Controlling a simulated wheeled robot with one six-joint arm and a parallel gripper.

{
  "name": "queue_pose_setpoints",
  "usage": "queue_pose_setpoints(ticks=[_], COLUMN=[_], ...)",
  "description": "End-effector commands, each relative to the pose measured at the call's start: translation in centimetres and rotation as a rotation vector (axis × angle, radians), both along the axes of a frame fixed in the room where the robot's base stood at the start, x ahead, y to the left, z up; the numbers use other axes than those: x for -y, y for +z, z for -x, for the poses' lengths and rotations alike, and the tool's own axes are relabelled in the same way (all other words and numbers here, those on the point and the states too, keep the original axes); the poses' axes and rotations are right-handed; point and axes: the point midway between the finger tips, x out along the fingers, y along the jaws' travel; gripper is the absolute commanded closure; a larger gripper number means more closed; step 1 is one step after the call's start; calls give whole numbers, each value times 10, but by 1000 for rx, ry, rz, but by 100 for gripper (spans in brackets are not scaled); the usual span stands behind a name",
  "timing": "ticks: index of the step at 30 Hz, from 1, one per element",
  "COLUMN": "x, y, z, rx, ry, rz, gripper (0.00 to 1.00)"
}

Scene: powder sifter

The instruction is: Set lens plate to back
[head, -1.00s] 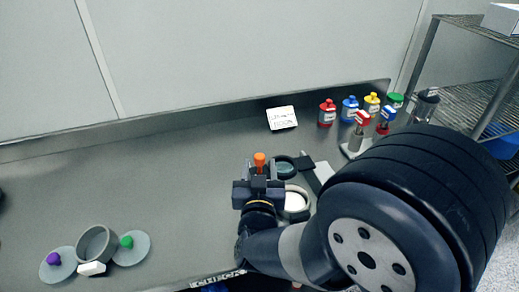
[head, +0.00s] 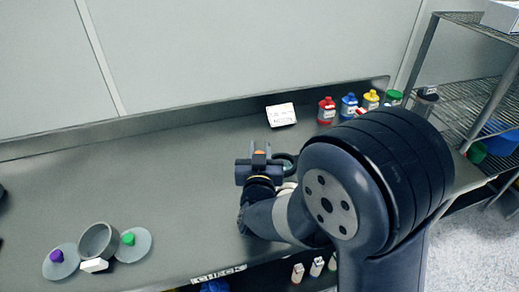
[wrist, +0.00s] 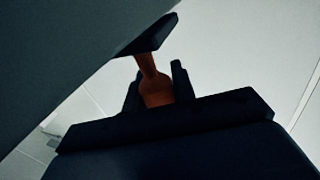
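My gripper (head: 257,165) is over the middle of the bench, with its fingers closed around an orange knob (wrist: 157,90). The wrist view shows the knob between the dark fingers; whatever it is attached to is hidden. Just right of the gripper is a dark ring with a glassy centre (head: 288,157), partly hidden by my arm. I cannot tell for certain which piece is the lens plate. At the left, a grey ring (head: 98,241) stands between a disc with a purple knob (head: 57,256) and a disc with a green knob (head: 128,239).
A white card (head: 281,115) stands near the back wall. Red (head: 327,110), blue (head: 349,107) and yellow (head: 371,99) bottles stand at the back right. A CHECK label (head: 218,273) is on the front edge. The middle-left bench is clear.

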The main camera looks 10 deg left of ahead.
Motion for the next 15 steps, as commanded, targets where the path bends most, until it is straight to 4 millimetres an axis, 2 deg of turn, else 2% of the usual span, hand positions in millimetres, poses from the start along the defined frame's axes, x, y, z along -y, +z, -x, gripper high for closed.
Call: queue_pose_setpoints(ticks=[1,9,15], x=[0,0,0], y=[0,0,0], z=[0,0,0], rx=[0,0,0], ry=[0,0,0], rz=[0,0,0], gripper=[79,100,100])
